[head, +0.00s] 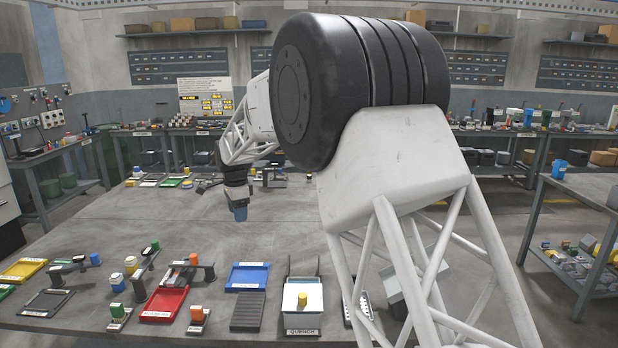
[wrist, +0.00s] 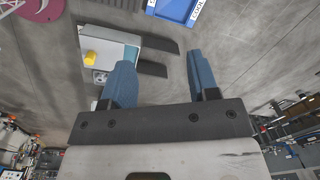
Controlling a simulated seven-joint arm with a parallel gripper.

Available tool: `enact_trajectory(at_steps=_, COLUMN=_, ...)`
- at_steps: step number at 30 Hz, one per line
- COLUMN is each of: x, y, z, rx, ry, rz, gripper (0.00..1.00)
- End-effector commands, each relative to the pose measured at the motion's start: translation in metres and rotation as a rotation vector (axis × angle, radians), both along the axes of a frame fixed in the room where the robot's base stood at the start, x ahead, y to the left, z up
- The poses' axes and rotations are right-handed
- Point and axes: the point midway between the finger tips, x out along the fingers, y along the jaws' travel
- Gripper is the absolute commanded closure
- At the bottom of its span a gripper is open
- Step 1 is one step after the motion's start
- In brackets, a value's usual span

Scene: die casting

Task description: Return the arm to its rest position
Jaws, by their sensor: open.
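My arm reaches from the right foreground over the bench, with its large black joint high in the head view. My gripper (head: 238,212) hangs above the bare middle of the grey bench (head: 275,222), its blue fingers pointing down. In the wrist view my gripper (wrist: 157,72) shows two blue fingers spread apart with nothing between them. No object is held. The fingers are clear of the things on the bench.
A white quench box (head: 302,315) with a yellow knob stands at the near edge, beside a blue tray (head: 248,276) and a dark ribbed block (head: 248,311). A red tray (head: 164,304) and several small fixtures lie to the left. The bench's middle is free.

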Motion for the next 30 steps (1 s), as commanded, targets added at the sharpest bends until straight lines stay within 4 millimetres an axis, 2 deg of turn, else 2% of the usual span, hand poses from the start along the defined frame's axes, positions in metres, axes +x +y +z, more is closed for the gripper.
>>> enact_trajectory(at_steps=1, x=-0.007, y=-0.015, z=0.009, rx=0.001, ry=-0.005, rz=0.016, gripper=0.45)
enact_trajectory(at_steps=3, x=-0.018, y=-0.032, z=0.020, rx=-0.001, ry=-0.010, rz=0.047, gripper=0.45)
enact_trajectory(at_steps=15, x=-0.087, y=-0.129, z=0.067, rx=-0.008, ry=-0.045, rz=0.220, gripper=0.45)
enact_trajectory(at_steps=30, x=-0.195, y=-0.233, z=0.100, rx=-0.033, ry=-0.087, rz=0.437, gripper=0.45)
